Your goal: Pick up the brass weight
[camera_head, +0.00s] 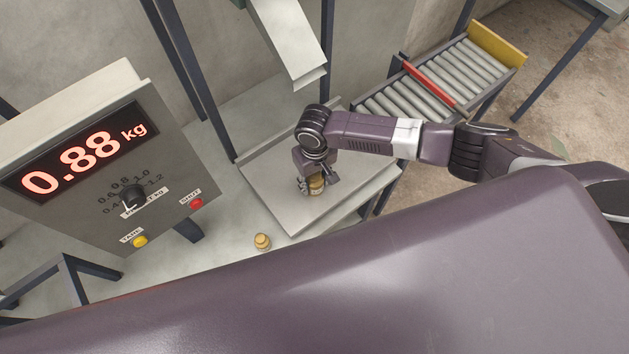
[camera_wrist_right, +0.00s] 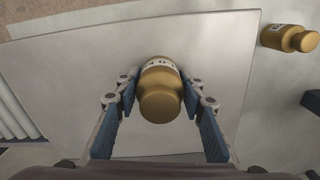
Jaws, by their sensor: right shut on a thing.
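A brass weight (camera_head: 316,185) with a pale label is between the fingers of my right gripper (camera_head: 318,184), over the flat grey plate (camera_head: 273,193). In the right wrist view the brass weight (camera_wrist_right: 160,92) has a finger pad of the right gripper (camera_wrist_right: 159,95) against each side, so the gripper is shut on it. I cannot tell whether its base touches the plate. A second brass weight (camera_head: 262,242) stands on the bench left of the plate; it also shows at the right wrist view's upper right (camera_wrist_right: 288,38). My left gripper is not in view.
A display box (camera_head: 110,160) at left reads 0.88 kg and has a knob, a yellow button and a red button. A metal chute (camera_head: 290,45) hangs above the plate. A roller conveyor (camera_head: 435,82) with a red bar is at upper right.

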